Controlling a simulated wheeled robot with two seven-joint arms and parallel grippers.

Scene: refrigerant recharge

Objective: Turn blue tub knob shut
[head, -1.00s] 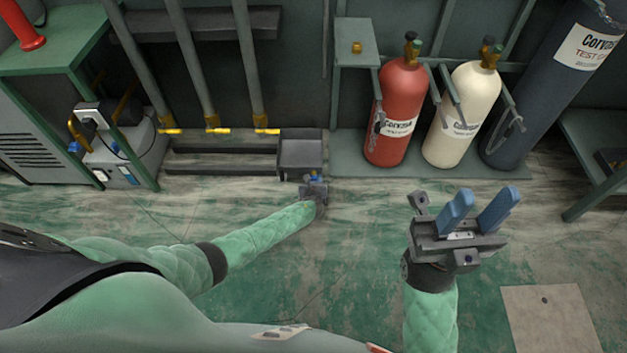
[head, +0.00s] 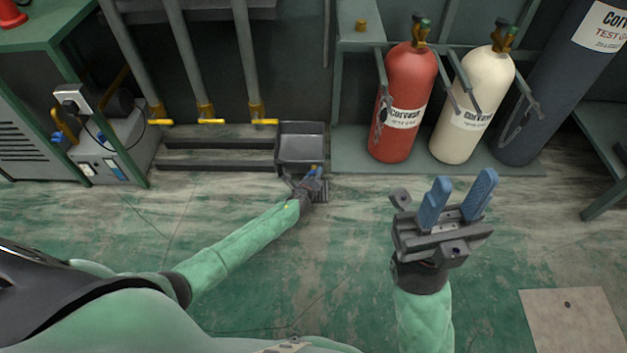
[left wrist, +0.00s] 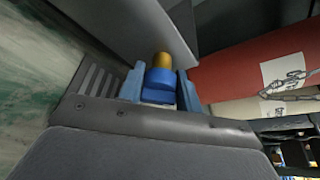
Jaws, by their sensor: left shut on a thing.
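The dark grey tub (head: 302,146) stands on the floor by the wall, in the upper middle of the head view. The blue knob (left wrist: 160,78) is at its near side, on a brass-coloured stem (left wrist: 162,60). My left gripper (head: 314,176) is at the tub's front right corner. In the left wrist view its blue fingers (left wrist: 161,88) are closed on either side of the knob. The knob is mostly hidden by the fingers in the head view. My right gripper (head: 464,180) is open and empty, raised over the floor at the right.
A red cylinder (head: 404,105) and a cream cylinder (head: 472,105) stand right of the tub, with a dark cylinder (head: 560,85) beyond. Pipes with yellow handles (head: 211,121) come down at the left.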

